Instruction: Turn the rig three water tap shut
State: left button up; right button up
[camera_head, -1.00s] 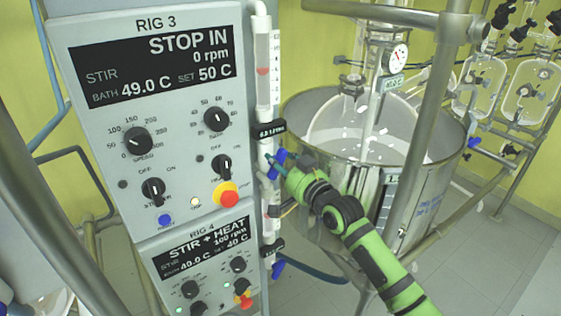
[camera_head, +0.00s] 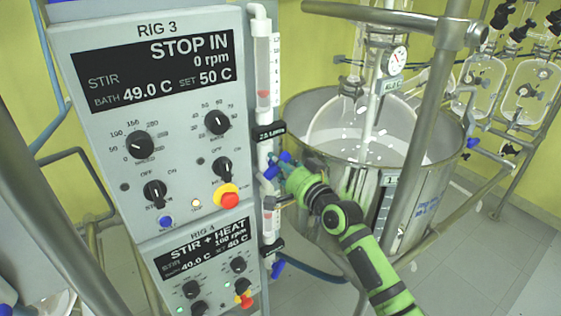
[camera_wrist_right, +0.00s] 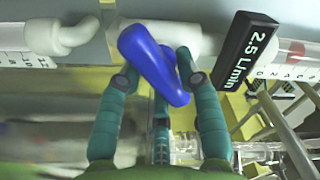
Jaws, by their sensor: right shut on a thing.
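The rig three panel (camera_head: 88,165) stands at the left, headed RIG 3. Beside its right edge runs the water flow tube (camera_head: 263,75) with a red float and a black flow display (camera_head: 269,132). The display reads 2.5 L/min in the wrist view (camera_wrist_right: 249,52). The blue water tap handle (camera_head: 270,172) sits just below the display. In the wrist view the blue handle (camera_wrist_right: 150,55) lies tilted between the fingers. My right gripper (camera_wrist_right: 158,75) is shut on it; its green arm reaches in from the lower right. My left gripper is not in view.
A steel bath (camera_head: 330,200) with a glass vessel stands right of the tap, close to my right arm. A steel post (camera_head: 425,130) rises in front of it. A second blue tap (camera_head: 277,268) and the RIG 4 panel (camera_head: 205,240) lie below.

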jog(key=m, duration=0.2)
jog(key=m+p, duration=0.1)
jog(key=shift+a+f+m, duration=0.1)
jog(key=shift+f+m, duration=0.2)
jog(key=shift+m, duration=0.1)
jog(key=shift+s+f+m+p, duration=0.15)
jog(key=shift+m+p, duration=0.1)
jog(key=shift+m, duration=0.6)
jog(key=shift+w+f+m+p, duration=0.1)
jog(key=shift+m+p, duration=0.1)
jog(key=shift+m, duration=0.65)
jog(key=shift+s+a, duration=0.1)
jog(key=o, duration=1.1)
jog(key=shift+r, duration=0.1)
jog(key=v, duration=1.2)
